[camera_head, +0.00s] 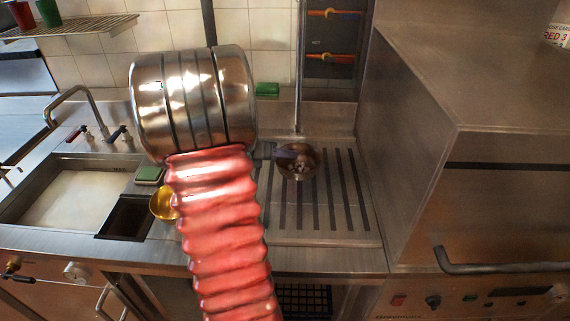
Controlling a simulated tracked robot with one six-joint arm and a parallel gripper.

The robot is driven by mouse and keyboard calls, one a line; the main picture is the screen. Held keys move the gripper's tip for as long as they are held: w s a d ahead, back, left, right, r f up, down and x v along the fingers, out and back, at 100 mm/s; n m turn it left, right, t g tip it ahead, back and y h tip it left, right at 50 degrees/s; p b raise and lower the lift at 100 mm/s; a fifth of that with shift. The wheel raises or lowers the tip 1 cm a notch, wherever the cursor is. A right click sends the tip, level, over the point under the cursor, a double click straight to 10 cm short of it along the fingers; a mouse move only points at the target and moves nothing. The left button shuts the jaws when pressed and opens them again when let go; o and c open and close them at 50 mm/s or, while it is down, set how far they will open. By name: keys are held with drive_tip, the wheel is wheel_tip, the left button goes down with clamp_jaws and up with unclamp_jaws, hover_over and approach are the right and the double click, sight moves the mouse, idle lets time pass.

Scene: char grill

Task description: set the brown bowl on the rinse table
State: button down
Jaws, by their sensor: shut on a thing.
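The brown bowl (297,172) is right of my arm, seen over the ribbed drainboard of the rinse table (345,228). My gripper (290,153) reaches in from the left and is shut on the bowl's rim. The bowl looks roughly upright. I cannot tell whether its base touches the drainboard or is a little above it. My metal wrist and red arm sleeve hide most of the gripper and the left part of the rinse table.
A yellow bowl (162,203) shows left of my arm. A sink (70,200) with a tap lies farther left. A tall steel cabinet (400,150) walls off the right side. A vertical pipe (298,70) stands behind the drainboard, whose front and right parts are clear.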

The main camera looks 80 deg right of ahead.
sight(285, 164)
drive_tip(key=shift+f, duration=1.85)
drive_tip(key=c, duration=1.7)
unclamp_jaws()
drive_tip(key=shift+o, duration=0.2)
drive_tip(key=shift+w+a+r, duration=0.1)
drive_tip(key=v, duration=1.1)
drive_tip(key=shift+a+r, duration=0.25)
drive_tip(key=shift+a, duration=0.05)
drive_tip(key=shift+w, duration=0.15)
